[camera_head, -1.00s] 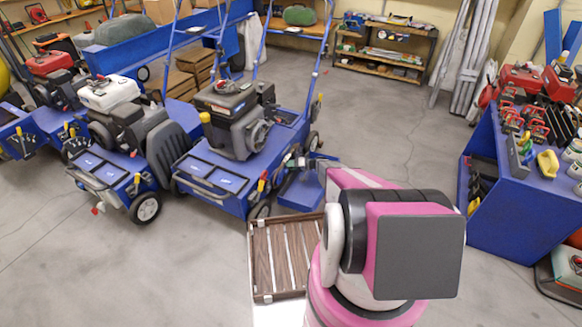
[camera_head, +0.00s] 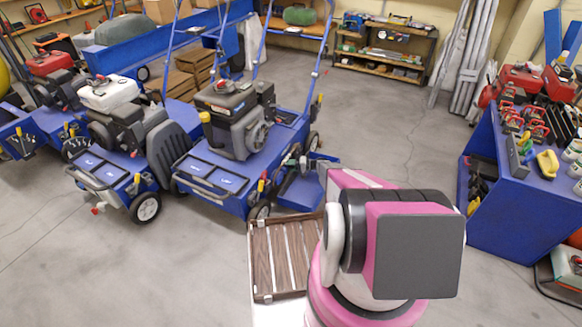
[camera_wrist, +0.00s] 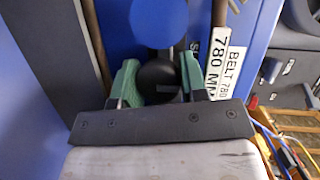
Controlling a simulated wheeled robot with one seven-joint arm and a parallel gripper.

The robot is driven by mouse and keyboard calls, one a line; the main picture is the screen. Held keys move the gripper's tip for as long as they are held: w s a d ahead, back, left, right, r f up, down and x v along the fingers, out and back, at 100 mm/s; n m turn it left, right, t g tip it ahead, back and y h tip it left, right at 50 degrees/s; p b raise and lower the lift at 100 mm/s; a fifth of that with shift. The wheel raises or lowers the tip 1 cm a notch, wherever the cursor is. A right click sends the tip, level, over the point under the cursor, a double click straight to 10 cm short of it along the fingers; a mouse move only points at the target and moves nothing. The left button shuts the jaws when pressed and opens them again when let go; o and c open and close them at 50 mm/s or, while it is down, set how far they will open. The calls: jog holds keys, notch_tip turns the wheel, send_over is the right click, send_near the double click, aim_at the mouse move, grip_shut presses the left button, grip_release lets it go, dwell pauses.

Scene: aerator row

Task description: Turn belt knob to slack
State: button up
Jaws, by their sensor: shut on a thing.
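In the wrist view, my gripper (camera_wrist: 157,76) has its two green-padded fingers on either side of a dark round knob (camera_wrist: 158,86) and is shut on it. The knob sits on a blue panel (camera_wrist: 118,32). Its lower part is hidden behind the gripper's dark crossbar, and its pointing direction is hard to tell. A white letter "S" shows beside it, the rest covered. In the head view, my arm reaches toward the right side of the nearest blue aerator (camera_head: 215,180); the knob cannot be made out there.
White tags reading "BELT 780" (camera_wrist: 234,72) and "780 MM" (camera_wrist: 216,60) hang close to the right finger. More aerators stand to the left. A blue bench (camera_head: 510,200) with tools stands at the right.

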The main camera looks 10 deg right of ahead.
jog(key=shift+d, duration=0.1)
jog(key=o, duration=0.9)
jog(key=v, duration=1)
jog(key=shift+d, duration=0.35)
jog(key=shift+r, duration=0.1)
